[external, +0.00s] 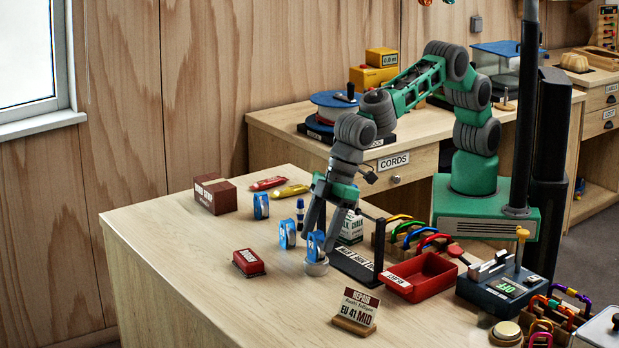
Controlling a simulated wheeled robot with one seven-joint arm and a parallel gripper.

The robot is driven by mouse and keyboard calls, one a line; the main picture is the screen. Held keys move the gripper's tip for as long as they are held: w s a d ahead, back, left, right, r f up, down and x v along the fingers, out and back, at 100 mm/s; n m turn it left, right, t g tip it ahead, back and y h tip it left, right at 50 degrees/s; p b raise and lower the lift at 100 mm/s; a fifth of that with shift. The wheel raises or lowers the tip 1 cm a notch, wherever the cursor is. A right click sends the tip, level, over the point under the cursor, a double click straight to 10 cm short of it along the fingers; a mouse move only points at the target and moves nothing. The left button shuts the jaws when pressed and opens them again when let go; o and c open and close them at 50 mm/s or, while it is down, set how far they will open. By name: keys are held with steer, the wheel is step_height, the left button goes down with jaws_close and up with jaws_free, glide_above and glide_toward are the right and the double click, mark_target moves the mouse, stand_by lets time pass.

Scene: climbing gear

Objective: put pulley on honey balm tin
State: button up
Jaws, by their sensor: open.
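My gripper (319,240) points down over the table, its two fingers spread on either side of a blue pulley (315,245). This pulley stands upright and appears to rest on a low, round, pale grey tin (316,268). I cannot read a label on that tin, so I cannot tell whether it is the honey balm one. I cannot tell whether the fingers touch the pulley. Two similar blue pulleys stand on the table to the left, one close by (287,234) and one farther back (261,206). A round tin with a cream-gold lid (507,331) is at the front right.
A red tin (249,263) lies left of my gripper and a brown box (214,194) is at the back left. A red tray (418,278), a dark scale (505,291) and coloured carabiners are to the right. A sign (356,312) stands in front. The left front tabletop is clear.

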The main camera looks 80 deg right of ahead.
steer(key=b+v, duration=0.1)
steer(key=v, duration=0.9)
steer(key=shift+b, duration=0.35)
